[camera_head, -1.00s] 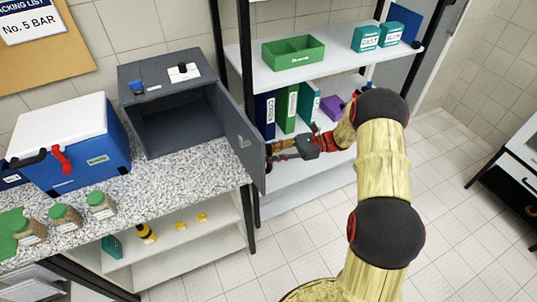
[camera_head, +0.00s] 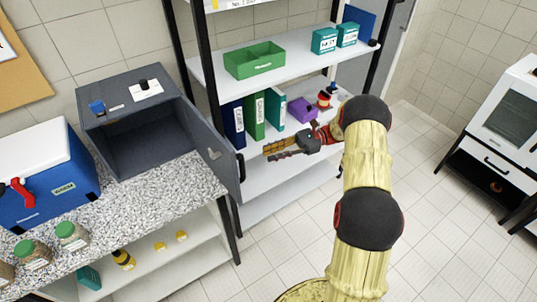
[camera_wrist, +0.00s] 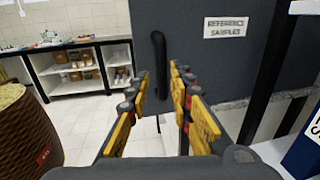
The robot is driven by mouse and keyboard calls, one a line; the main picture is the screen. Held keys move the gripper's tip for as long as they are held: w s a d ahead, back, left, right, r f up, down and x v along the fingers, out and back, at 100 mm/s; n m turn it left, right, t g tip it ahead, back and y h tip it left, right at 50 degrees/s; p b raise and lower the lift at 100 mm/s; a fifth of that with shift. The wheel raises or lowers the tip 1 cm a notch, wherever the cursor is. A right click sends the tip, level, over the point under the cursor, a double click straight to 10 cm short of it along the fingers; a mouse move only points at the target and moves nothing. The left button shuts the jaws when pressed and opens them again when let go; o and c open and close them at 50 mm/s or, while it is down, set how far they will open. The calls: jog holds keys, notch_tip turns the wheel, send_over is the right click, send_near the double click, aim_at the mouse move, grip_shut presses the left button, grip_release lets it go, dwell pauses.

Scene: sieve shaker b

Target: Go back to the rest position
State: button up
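My gripper (camera_head: 268,153) is just right of the open door (camera_head: 216,150) of the dark grey cabinet (camera_head: 135,85). In the wrist view my gripper (camera_wrist: 160,76) has its yellow-padded fingers spread, with nothing held between them. The door (camera_wrist: 210,65) fills the upper middle there, with a label reading "REFERENCE SAMPLES". Its black vertical handle (camera_wrist: 159,60) shows beyond the gap between the fingertips. In the head view the gripper and the door are apart. The cabinet's visible inside is dark and looks empty.
The cabinet stands on a speckled counter (camera_head: 170,198) beside a blue cool box (camera_head: 75,190) and green-lidded jars (camera_head: 70,236). A shelf rack (camera_head: 215,75) with binders and a green tray (camera_head: 254,60) is behind my gripper.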

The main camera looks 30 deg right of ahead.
dwell(0.4)
jog(key=s+a+f+n+g+h, duration=0.25)
jog(key=s+f+n+h, duration=0.25)
jog(key=s+f+h, duration=0.4)
jog(key=s+a+r+n+t+h+b, duration=0.2)
jog(key=s+a+r+n+t+h, duration=0.1)
jog(key=s+r, duration=0.6)
jog(key=s+a+r+n+t+h+b, duration=0.2)
jog(key=s+a+r+n+t+h, duration=0.2)
jog(key=s+r+n, duration=0.5)
jog(key=a+r+n+h, duration=0.1)
jog(key=a+r+h, duration=0.1)
jog(key=r, duration=0.3)
jog(key=shift+s+a+n, duration=0.3)
jog(key=shift+s+a, duration=0.05)
jog(key=shift+a, duration=0.25)
jog(key=shift+r, duration=0.1)
